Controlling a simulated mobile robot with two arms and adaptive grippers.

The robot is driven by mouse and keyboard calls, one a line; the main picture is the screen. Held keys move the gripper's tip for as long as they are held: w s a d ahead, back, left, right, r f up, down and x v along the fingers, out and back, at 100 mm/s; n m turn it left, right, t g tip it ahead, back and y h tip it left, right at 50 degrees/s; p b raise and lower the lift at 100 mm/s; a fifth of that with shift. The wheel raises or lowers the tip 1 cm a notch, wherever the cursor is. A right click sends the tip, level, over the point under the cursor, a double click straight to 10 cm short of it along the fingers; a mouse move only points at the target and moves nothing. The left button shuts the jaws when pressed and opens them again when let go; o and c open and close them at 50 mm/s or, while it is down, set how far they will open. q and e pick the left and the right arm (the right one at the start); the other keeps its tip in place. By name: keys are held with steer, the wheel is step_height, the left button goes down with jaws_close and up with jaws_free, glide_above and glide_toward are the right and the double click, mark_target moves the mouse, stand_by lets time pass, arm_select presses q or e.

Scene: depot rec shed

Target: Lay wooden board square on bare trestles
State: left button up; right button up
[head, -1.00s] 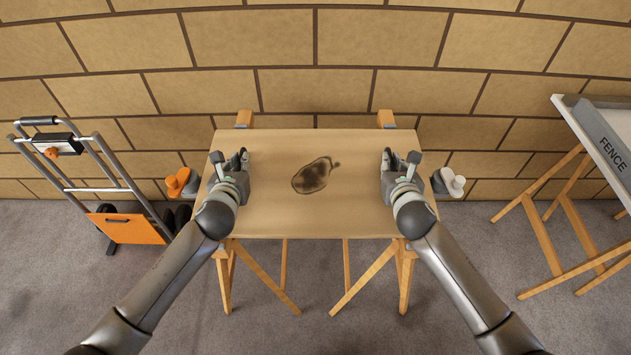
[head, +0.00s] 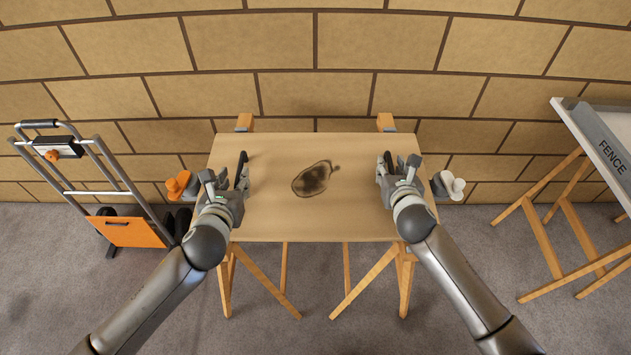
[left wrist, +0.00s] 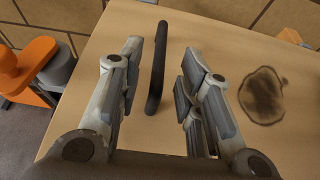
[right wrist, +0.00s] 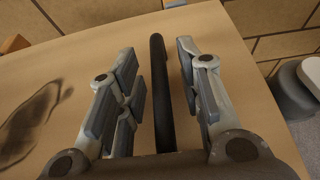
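The wooden board (head: 300,220) lies flat across two trestles (head: 245,122), with a dark scorch-like stain (head: 313,178) in its middle. Its front edge looks roughly parallel to the wall. Black bar handles stand near its left and right ends. My left gripper (head: 224,183) is open at the left end; in the left wrist view the left handle (left wrist: 157,65) shows between its spread fingers, clear of both. My right gripper (head: 398,170) is open at the right end, with the right handle (right wrist: 160,90) between its spread fingers. My grippers hide parts of both handles.
A hand truck with an orange plate (head: 128,231) stands at the left. An orange clamp-like piece (head: 178,185) and a whitish one (head: 450,185) sit beside the board's ends. A table marked FENCE (head: 605,140) stands at the right. The brick wall is close behind.

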arm_select(q)
steer(key=v, duration=0.5)
steer(key=shift+s+r, duration=0.1)
steer(key=shift+s, duration=0.15)
arm_select(e)
steer(key=shift+s, duration=0.2)
steer(key=v, duration=1.1)
steer(key=shift+s+r, duration=0.25)
steer(key=shift+s, duration=0.05)
arm_select(q)
steer(key=shift+s, duration=0.1)
arm_select(e)
steer(key=shift+f, duration=0.1)
